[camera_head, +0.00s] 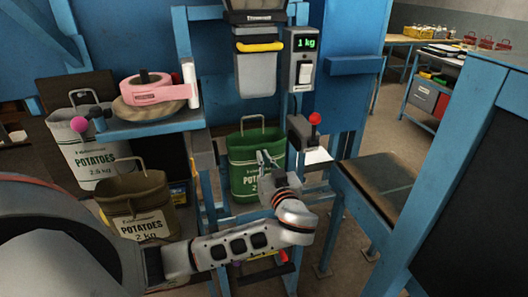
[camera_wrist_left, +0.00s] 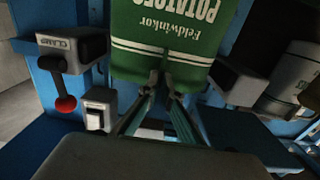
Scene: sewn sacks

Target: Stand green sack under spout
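The green sack (camera_head: 243,170), with a wire handle standing up, sits upright on the low blue stand below the spout (camera_head: 256,75). In the left wrist view the green sack (camera_wrist_left: 195,30) shows upside down, its print reading "POTATOES". My left gripper (camera_head: 267,160) is in front of the sack and hides part of its label. In the left wrist view the fingertips (camera_wrist_left: 162,78) are close together at the sack's edge; whether they pinch anything is not clear. My right gripper is not in view.
A scale display (camera_head: 306,43) reads "1 kg". A clamp lever with a red knob (camera_head: 315,118) is right of the sack. A brown sack (camera_head: 135,205) and a white sack (camera_head: 85,155) stand at the left. A pink reel (camera_head: 155,90) lies on a blue shelf.

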